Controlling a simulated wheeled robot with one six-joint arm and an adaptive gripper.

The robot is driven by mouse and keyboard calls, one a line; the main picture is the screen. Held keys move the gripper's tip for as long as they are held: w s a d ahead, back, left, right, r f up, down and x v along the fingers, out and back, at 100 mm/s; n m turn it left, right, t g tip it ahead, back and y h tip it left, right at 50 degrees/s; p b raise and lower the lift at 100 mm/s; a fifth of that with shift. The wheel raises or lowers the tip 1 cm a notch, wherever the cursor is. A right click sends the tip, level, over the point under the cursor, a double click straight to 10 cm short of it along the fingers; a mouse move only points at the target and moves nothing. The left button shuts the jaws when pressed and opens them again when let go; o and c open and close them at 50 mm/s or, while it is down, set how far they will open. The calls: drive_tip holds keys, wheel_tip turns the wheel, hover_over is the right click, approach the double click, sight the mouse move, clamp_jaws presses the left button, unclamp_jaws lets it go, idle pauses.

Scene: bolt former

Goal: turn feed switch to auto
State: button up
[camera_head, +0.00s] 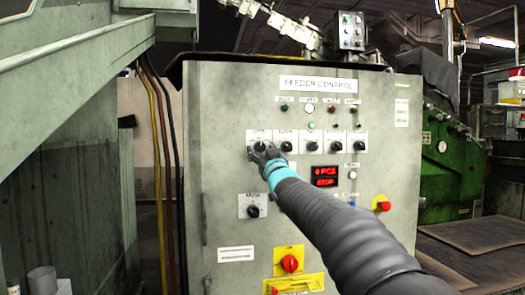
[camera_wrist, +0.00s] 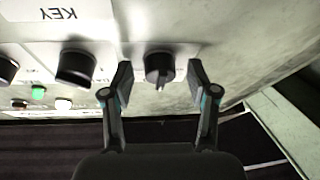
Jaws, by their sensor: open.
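The feeder control panel (camera_head: 225,105) carries a row of black rotary switches on white plates. My gripper (camera_head: 262,154) is at the leftmost switch (camera_head: 260,147) of that row and partly covers it. In the wrist view, the picture of the panel is upside down, and that switch (camera_wrist: 159,68) sits between the two fingers of my open gripper (camera_wrist: 160,76). A gap shows on each side of the knob. Its handle stands roughly vertical in the picture.
Another black switch (camera_wrist: 76,68) is close to the left finger in the wrist view. A separate switch (camera_head: 253,211) sits lower on the panel, above a red-and-yellow rotary handle (camera_head: 289,263). A red display (camera_head: 325,176) and a red button (camera_head: 383,204) are to the right.

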clamp_jaws()
